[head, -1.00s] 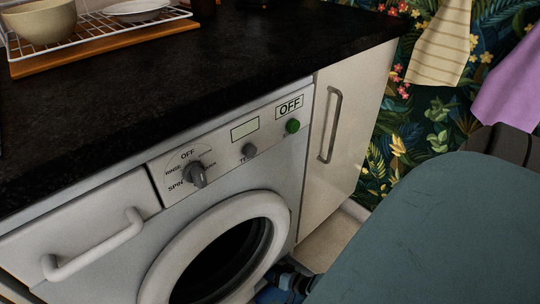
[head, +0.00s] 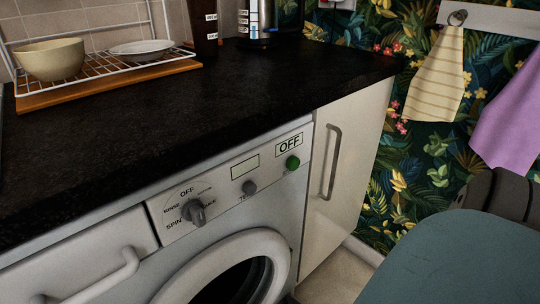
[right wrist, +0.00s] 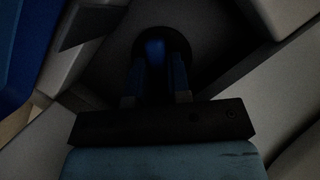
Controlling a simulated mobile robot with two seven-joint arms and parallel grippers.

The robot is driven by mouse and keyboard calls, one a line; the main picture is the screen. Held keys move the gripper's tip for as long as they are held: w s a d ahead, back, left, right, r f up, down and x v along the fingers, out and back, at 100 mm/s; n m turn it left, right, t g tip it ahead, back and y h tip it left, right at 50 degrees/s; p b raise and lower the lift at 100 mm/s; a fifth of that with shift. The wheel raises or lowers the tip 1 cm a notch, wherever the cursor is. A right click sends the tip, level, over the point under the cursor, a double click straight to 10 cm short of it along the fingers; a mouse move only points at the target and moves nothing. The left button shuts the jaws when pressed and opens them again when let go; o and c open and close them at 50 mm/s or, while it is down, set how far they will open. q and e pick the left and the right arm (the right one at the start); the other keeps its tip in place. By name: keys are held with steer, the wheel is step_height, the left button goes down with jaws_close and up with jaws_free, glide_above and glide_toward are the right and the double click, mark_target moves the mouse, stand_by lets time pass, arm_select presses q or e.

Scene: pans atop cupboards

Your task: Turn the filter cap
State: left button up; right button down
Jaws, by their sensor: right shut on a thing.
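The filter cap (right wrist: 155,50) shows in the dim right wrist view as a blue raised grip in a dark round recess. My right gripper (right wrist: 157,70) has its two fingers on either side of this grip and is shut on it. How far the cap is turned cannot be told in this dark picture. In the head view the washing machine (head: 190,262) stands under the counter, and its lower front is out of frame. The cap and both grippers are outside the head view.
A black counter (head: 150,125) runs above the machine, with a dish rack (head: 110,84) holding a bowl (head: 50,60) and a plate (head: 140,47). A white cupboard door (head: 345,185) stands right of the machine. Towels (head: 435,85) hang on the wall.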

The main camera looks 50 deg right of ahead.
steer(key=shift+w+d+m+t+y, duration=0.15)
steer(key=shift+m+t+y, duration=0.15)
steer(key=shift+m, duration=0.4)
